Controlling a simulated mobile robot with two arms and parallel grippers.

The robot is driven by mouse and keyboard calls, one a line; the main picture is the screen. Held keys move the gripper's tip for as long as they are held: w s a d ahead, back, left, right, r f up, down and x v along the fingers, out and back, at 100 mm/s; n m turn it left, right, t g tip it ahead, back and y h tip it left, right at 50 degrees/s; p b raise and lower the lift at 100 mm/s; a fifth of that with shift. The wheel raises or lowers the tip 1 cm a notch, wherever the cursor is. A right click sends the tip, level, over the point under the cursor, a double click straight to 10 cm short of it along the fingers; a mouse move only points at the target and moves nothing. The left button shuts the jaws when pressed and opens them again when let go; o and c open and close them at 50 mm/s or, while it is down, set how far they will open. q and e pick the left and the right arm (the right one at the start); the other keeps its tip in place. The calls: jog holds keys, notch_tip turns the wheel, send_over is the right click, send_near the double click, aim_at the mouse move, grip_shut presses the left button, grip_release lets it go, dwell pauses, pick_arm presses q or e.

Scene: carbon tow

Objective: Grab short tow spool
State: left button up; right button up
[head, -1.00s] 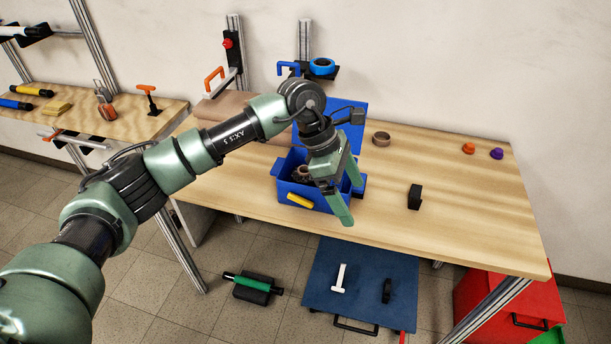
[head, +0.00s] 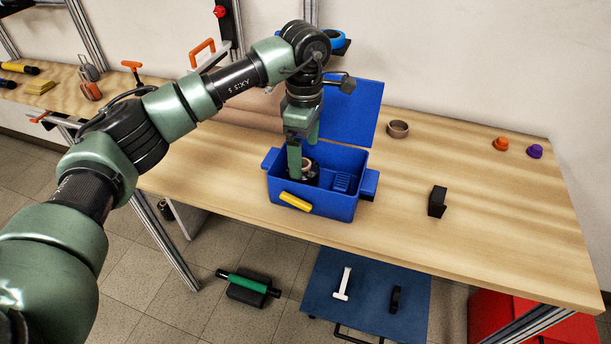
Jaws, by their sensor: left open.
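A dark spool with a tan core (head: 311,172) sits inside the open blue box (head: 312,203) on the wooden table; I take it to be the tow spool. My left gripper (head: 303,160) points down over the left part of the box, its jaws open. One finger reaches down in front of the spool at its left side, hiding part of it. The other finger is farther back and partly hidden. I cannot tell whether either finger touches the spool. My right gripper is out of view.
The box's raised blue lid (head: 352,110) stands behind the gripper, and its front has a yellow handle (head: 296,201). A brown ring (head: 398,129), a black block (head: 437,201), an orange knob (head: 501,144) and a purple knob (head: 535,151) lie to the right. The table's right part is mostly clear.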

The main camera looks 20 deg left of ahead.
aim_at(304, 165)
pick_arm(q)
jog(key=shift+w+f, duration=0.25)
jog(key=shift+f, duration=0.2)
jog(key=shift+w+f, duration=0.1)
jog(key=shift+f, duration=0.1)
jog(key=shift+s+a+f+p, duration=0.1)
jog(key=shift+f+p, duration=0.15)
jog(key=shift+f, duration=0.35)
jog(key=shift+s+a+f+p, duration=0.1)
jog(key=shift+f+p, duration=0.15)
jog(key=shift+f, duration=0.35)
jog(key=f, duration=0.2)
jog(key=f+p, duration=0.1)
jog(key=shift+w+a+f, duration=0.15)
jog(key=shift+w+f, duration=0.05)
jog(key=shift+f, duration=0.65)
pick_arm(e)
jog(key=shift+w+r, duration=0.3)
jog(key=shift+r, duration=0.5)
pick_arm(q)
jog(key=c, duration=1.5)
jog(key=shift+r, duration=0.1)
jog(key=shift+c, duration=1)
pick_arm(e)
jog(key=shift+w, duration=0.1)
